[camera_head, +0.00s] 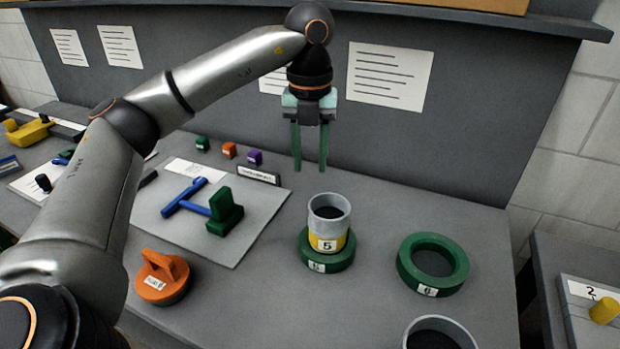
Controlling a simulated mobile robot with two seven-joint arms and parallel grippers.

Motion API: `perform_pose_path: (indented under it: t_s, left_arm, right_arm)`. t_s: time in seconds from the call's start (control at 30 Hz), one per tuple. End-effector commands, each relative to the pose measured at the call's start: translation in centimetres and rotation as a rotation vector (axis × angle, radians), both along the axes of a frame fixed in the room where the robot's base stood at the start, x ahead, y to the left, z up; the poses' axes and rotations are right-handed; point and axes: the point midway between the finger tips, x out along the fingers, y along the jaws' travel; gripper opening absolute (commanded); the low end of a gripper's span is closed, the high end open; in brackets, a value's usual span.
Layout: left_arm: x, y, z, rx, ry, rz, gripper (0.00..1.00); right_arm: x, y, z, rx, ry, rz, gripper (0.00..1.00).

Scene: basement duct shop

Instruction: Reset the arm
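My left arm comes in from the left and reaches over the bench. Its gripper (310,160) points straight down, with its two green fingers apart and nothing between them. It hangs in the air above the back of the bench, behind and above the grey and yellow cylinder labelled 5 (329,228). That cylinder stands upright on a green ring (327,262). My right gripper is not in view.
A green ring labelled 6 (432,264) lies at right, and a grey ring (440,333) is cut off at the front edge. An orange handled piece (163,277) sits front left. A mat (246,236) holds blue and green pieces. The dark back panel (460,150) rises behind.

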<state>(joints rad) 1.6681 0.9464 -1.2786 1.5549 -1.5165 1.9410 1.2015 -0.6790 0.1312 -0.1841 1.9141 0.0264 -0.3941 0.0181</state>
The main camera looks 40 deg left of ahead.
Motion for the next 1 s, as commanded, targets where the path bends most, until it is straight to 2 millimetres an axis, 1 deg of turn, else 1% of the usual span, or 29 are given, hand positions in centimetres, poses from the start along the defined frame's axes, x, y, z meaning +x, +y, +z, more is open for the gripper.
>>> perform_pose_path:
  t_s: [0.03, 0.13, 0.67, 0.77, 1.0]
  left_arm:
    - [0.1, 0.0, 0.6, -0.001, -0.002, 0.0, 0.39]
    - [0.0, 0.0, 1.1, 0.0, 0.0, -0.001, 0.39]
    - [0.0, 0.0, 1.4, 0.0, 0.0, 0.0, 0.39]
    - [0.0, 0.0, 2.6, -0.001, -0.001, 0.0, 0.39]
    - [0.0, 0.0, 7.7, 0.0, 0.0, 0.0, 0.39]
  right_arm:
    - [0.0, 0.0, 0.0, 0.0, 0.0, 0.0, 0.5]
    - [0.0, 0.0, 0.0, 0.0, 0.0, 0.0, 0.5]
    - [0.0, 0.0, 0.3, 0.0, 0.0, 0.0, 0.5]
    - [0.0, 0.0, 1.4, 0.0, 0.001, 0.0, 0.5]
    - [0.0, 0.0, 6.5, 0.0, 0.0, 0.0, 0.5]
